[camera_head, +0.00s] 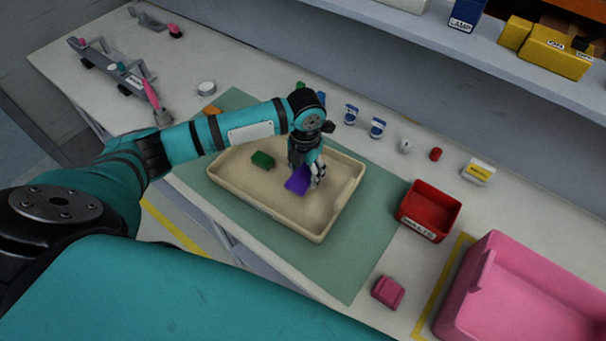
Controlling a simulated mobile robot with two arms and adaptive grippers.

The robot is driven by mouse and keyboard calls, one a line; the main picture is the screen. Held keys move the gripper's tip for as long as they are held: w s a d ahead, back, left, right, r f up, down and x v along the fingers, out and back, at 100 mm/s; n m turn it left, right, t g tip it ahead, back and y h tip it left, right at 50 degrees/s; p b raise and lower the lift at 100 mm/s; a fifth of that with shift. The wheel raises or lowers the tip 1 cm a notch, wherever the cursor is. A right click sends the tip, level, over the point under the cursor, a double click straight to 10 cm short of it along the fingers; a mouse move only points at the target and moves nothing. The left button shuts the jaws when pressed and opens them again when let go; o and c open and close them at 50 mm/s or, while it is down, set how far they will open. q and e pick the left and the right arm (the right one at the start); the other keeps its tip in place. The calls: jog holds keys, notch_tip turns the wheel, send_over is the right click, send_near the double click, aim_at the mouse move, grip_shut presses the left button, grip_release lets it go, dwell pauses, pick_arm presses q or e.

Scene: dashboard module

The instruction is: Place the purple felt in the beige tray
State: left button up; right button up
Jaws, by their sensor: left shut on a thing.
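The purple felt (297,184) is a small flat piece at the fingers of my left gripper (316,178). The gripper is shut on it and points down over the beige tray (246,194). The felt is over the tray's middle, and I cannot tell whether it touches the tray floor. The tray lies on a green mat. A dark green block (262,160) lies inside the tray, left of the felt. My right gripper is not in view.
A red bin (429,211) and a large pink bin (525,295) stand to the right. A pink block (388,292) lies near the front edge. Several small items, including a red one (436,154), line the back. The green mat (340,262) is clear in front of the tray.

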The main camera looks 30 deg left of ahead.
aim_at(305, 173)
pick_arm(q)
notch_tip(305, 173, down, 3)
jog(key=shift+f+p, duration=0.15)
jog(key=shift+p, duration=0.2)
jog(key=shift+f, duration=0.3)
jog(key=o, duration=0.9)
jog(key=shift+o, duration=0.2)
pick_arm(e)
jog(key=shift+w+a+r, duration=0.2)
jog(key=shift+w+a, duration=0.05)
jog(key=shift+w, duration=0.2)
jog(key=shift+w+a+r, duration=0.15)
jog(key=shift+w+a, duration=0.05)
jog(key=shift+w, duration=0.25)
pick_arm(q)
jog(key=shift+r, duration=0.2)
notch_tip(305, 173, up, 12)
jog(key=shift+f+b, duration=0.1)
jog(key=shift+b, duration=0.8)
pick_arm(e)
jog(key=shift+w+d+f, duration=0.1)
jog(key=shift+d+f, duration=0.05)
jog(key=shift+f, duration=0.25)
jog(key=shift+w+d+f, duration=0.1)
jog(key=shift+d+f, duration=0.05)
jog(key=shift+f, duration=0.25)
